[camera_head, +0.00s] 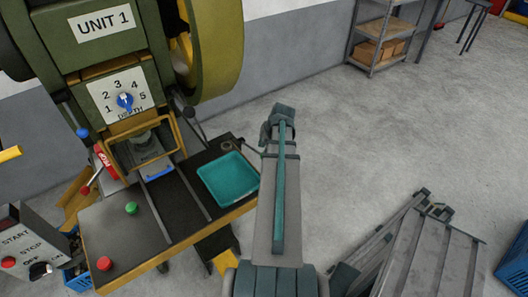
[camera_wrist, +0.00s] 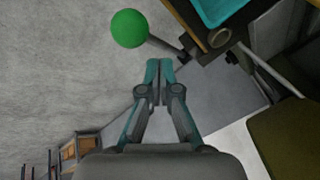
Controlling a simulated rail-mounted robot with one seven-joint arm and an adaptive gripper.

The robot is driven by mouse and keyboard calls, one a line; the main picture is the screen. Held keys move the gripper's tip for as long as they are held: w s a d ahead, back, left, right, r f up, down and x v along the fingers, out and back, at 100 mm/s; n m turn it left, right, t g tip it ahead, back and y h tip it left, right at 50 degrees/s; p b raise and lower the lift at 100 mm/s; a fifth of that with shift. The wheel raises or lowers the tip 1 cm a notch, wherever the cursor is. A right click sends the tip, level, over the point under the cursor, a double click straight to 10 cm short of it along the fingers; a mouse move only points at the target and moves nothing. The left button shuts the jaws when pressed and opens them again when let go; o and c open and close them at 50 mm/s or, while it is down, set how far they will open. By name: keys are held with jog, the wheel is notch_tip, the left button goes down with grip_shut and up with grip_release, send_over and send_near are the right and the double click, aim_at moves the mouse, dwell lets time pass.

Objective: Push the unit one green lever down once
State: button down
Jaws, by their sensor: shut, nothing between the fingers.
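The green lever of unit one shows in the wrist view as a round green knob (camera_wrist: 129,28) on a thin grey shaft. The shaft runs to a dark mount at the corner of the press table. My gripper (camera_wrist: 159,68) is shut and empty. In the wrist picture its fingertips lie below and right of the knob, with a visible gap between them. The press marked UNIT 1 (camera_head: 104,22) stands at the left in the head view. My arm covers the area right of the table corner there, and the knob is not visible in that view.
The press table (camera_head: 125,245) carries a teal tray (camera_head: 229,179), a green button (camera_head: 131,208) and a red button (camera_head: 104,263). A control box (camera_head: 30,245) stands at the lower left. A shelf (camera_head: 384,35) stands at the back. Open floor lies to the right.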

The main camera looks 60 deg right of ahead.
jog(key=r, duration=0.1)
jog(key=w+r+p, duration=0.1)
jog(key=r+p, duration=0.1)
jog(key=r, duration=0.1)
jog(key=shift+w+d, duration=0.2)
jog(key=shift+d, duration=0.05)
jog(key=shift+f, duration=0.1)
dwell(0.5)
